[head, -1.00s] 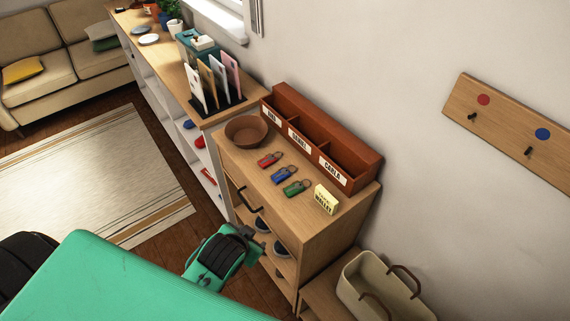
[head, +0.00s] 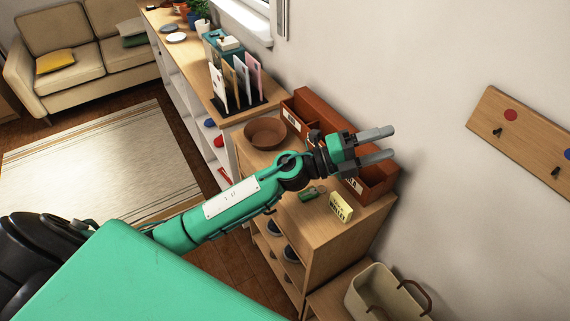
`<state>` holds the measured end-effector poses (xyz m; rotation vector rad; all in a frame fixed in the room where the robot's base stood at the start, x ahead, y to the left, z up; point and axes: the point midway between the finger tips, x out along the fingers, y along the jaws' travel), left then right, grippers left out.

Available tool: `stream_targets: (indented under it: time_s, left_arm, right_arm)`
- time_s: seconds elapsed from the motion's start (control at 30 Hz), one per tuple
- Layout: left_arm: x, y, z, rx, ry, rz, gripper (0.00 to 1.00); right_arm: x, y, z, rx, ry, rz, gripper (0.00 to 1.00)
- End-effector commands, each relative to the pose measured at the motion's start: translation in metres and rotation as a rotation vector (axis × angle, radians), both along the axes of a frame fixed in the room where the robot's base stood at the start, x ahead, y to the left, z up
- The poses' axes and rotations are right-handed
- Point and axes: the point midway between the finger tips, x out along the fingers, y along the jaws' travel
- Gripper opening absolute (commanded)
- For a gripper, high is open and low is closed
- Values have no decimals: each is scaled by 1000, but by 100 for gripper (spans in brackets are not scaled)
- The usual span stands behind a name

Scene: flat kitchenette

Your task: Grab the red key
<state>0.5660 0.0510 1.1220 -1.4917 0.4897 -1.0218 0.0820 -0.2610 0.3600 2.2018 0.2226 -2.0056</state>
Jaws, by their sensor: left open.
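My left gripper (head: 388,143) is open and empty. Its two grey fingers point right and are apart, in front of the red-brown letter organizer (head: 305,100) in the head view. My left arm crosses over the top of the small wooden cabinet (head: 362,218). The red key cannot be seen now; the arm covers the middle of the cabinet top. The blue key is hidden too. The green key (head: 309,194) lies on the cabinet top just below the wrist in the picture. My right gripper is not in view.
A brown bowl (head: 265,132) stands at the cabinet top's left end. A yellow note block (head: 341,206) stands near its front right. A wall board with hooks (head: 520,125) hangs at right. A beige basket (head: 372,296) stands below. An envelope holder (head: 236,105) is further back.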

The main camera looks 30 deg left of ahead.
Motion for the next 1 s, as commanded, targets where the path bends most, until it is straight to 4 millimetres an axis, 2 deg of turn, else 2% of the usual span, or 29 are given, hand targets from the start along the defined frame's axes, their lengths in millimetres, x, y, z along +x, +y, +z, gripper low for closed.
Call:
stream_targets:
  time_s: [0.1, 0.2, 0.27, 0.37, 0.47, 0.57, 0.63, 0.8, 0.9, 1.0]
  left_arm:
    - [-2, -17, -12, 228, -121, -146, 60]
    - [-3, -21, -31, 431, -193, -261, 60]
    - [-1, -17, -45, 558, -223, -323, 60]
    - [6, -1, -69, 777, -254, -418, 60]
    - [17, 27, -91, 1001, -252, -499, 60]
    - [30, 66, -107, 1226, -217, -564, 60]
    - [40, 99, -113, 1381, -173, -601, 60]
    - [59, 183, -110, 1706, -15, -651, 60]
    - [64, 221, -102, 1832, 77, -662, 60]
    - [66, 244, -95, 1906, 142, -666, 60]
  right_arm:
    - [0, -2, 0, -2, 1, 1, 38]
    - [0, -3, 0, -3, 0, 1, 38]
    - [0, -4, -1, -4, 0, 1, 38]
    - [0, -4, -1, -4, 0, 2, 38]
    - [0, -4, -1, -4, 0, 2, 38]
    - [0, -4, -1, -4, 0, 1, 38]
    - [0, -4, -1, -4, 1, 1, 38]
    - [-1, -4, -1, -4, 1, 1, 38]
    - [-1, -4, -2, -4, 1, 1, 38]
    - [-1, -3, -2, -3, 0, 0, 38]
